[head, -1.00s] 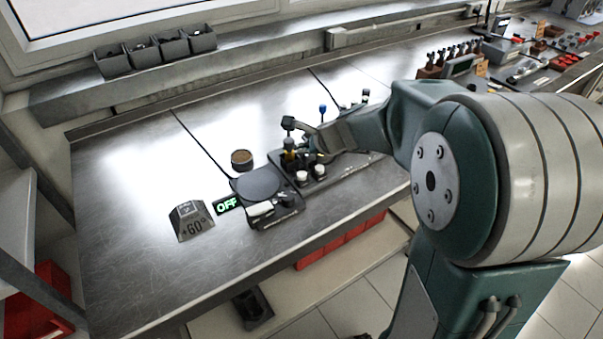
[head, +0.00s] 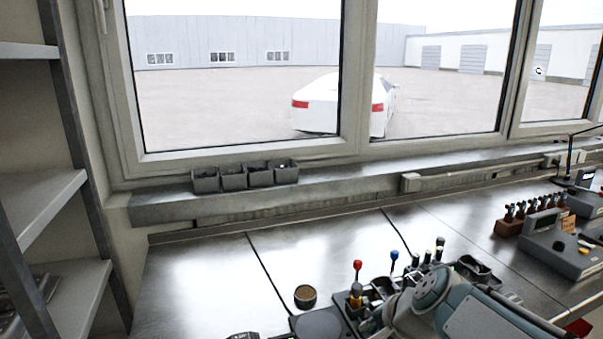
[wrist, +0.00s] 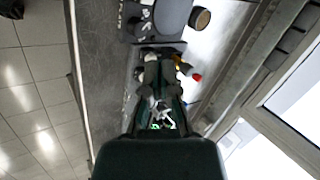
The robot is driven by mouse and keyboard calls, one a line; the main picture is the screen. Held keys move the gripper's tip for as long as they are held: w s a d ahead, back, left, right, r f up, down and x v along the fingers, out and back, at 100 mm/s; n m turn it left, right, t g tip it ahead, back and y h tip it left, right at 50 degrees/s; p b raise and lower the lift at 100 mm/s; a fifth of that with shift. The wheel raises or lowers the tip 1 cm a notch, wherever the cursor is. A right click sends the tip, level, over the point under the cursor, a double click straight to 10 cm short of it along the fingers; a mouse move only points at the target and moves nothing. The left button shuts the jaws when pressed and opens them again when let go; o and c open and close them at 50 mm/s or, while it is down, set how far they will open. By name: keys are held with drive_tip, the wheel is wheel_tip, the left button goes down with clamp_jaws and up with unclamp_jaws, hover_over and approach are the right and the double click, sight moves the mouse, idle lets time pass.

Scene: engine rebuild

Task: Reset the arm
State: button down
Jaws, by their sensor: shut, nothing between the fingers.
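My gripper (wrist: 160,72) shows in the middle of the wrist view, its fingers shut with nothing between them, pointing toward the bench. It is above or beside the tool holder; the exact gap cannot be told. In the head view my arm lies low at the lower right and the fingertips are hard to make out. The tool holder (head: 350,318) carries a red-topped tool (head: 357,268), a blue-topped tool (head: 394,258) and several others, all upright. The red top also shows just right of my gripper in the wrist view (wrist: 197,77).
A round dark plate (head: 320,326) and a small brown-filled cup (head: 305,297) are left of the holder. Grey bins (head: 247,176) sit on the ledge below the window. A rack of tools (head: 530,212) stands at the right. The left bench top (head: 200,285) is clear.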

drive_tip(key=s+d+n+h, duration=0.1)
drive_tip(key=s+n+h, duration=0.1)
drive_tip(key=s+n, duration=0.3)
drive_tip(key=s+d+n+h, duration=0.2)
drive_tip(key=s+n, duration=0.3)
drive_tip(key=s, duration=0.4)
drive_tip(key=shift+s+d+r+g, duration=0.2)
drive_tip(key=shift+d+r+g, duration=0.1)
drive_tip(key=shift+r, duration=0.15)
